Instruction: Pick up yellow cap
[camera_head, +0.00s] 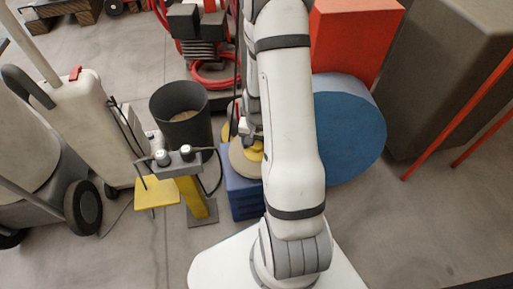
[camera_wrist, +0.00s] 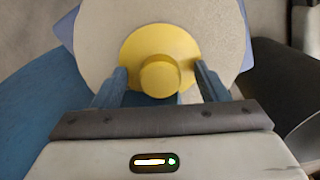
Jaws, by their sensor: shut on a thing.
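The yellow cap (camera_wrist: 160,48) is a round disc with a raised knob in its middle, seen face-on in the wrist view. My gripper (camera_wrist: 160,78) has its two blue-grey fingers on either side of the cap, shut on it. Behind the cap is a larger pale round top (camera_wrist: 105,25); I cannot tell whether the cap touches it. In the head view only part of the yellow cap (camera_head: 253,152) shows beside my arm, over the pale round top (camera_head: 242,165). My gripper is mostly hidden there.
A blue block-like stand (camera_head: 243,196) is under the pale top. A dark bin (camera_head: 181,115) and a yellow stand (camera_head: 196,200) are to the left. A blue drum (camera_head: 350,135), red box (camera_head: 356,38) and grey cabinet (camera_head: 440,75) are to the right. Floor at lower right is clear.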

